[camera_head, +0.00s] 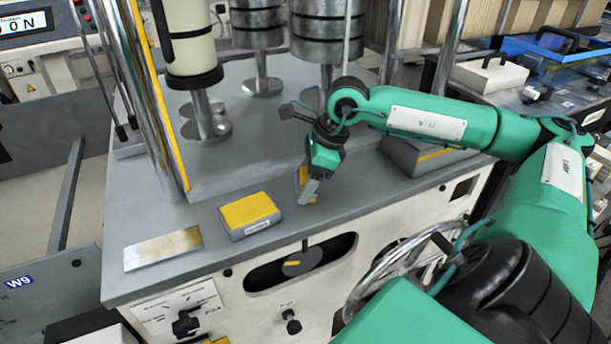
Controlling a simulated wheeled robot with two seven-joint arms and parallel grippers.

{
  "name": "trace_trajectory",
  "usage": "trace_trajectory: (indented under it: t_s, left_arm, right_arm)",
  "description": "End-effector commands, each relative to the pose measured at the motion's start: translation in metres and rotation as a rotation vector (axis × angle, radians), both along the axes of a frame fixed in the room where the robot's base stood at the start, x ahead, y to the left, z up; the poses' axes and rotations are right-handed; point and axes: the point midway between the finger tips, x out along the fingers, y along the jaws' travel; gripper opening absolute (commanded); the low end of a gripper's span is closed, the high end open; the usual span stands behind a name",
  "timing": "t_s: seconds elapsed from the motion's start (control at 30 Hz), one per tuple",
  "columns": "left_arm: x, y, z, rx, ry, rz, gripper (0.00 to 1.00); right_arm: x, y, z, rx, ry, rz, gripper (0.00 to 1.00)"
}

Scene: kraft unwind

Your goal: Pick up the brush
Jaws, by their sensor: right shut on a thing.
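My right gripper (309,191) points down at the grey machine ledge, near its middle. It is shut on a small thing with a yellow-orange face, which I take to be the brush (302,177). The fingers and wrist hide most of it, so its full shape does not show. I cannot tell whether it touches the ledge. My left gripper is not in view.
A grey block with a yellow top (249,211) lies on the ledge left of the gripper. A metal plate (163,249) lies farther left. A grey block with a yellow stripe (428,155) is to the right, behind my forearm. Rollers (190,45) stand behind. A handwheel (388,268) is in front.

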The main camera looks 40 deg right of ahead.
Motion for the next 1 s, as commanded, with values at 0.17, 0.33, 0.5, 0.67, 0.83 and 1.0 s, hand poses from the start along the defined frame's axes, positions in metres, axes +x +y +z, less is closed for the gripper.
trace_trajectory:
  t_s: [0.17,0.33,0.5,0.67,0.83,1.0]
  left_arm:
    - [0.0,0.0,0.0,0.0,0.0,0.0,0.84]
    - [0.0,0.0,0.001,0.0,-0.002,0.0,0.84]
    - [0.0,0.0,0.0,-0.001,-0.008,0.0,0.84]
    - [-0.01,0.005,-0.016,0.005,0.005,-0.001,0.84]
    - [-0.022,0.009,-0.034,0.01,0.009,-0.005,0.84]
    - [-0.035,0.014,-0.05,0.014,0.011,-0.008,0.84]
  right_arm:
    - [0.0,0.0,0.001,0.0,-0.001,0.0,0.37]
    - [0.001,0.0,0.011,0.0,-0.001,0.0,0.37]
    - [0.001,0.0,0.036,0.002,-0.005,0.0,0.37]
    - [0.001,0.001,0.074,0.004,-0.008,0.002,0.37]
    - [0.001,0.001,0.115,0.004,-0.008,0.002,0.37]
    - [0.001,0.0,0.15,0.003,-0.008,0.002,0.37]
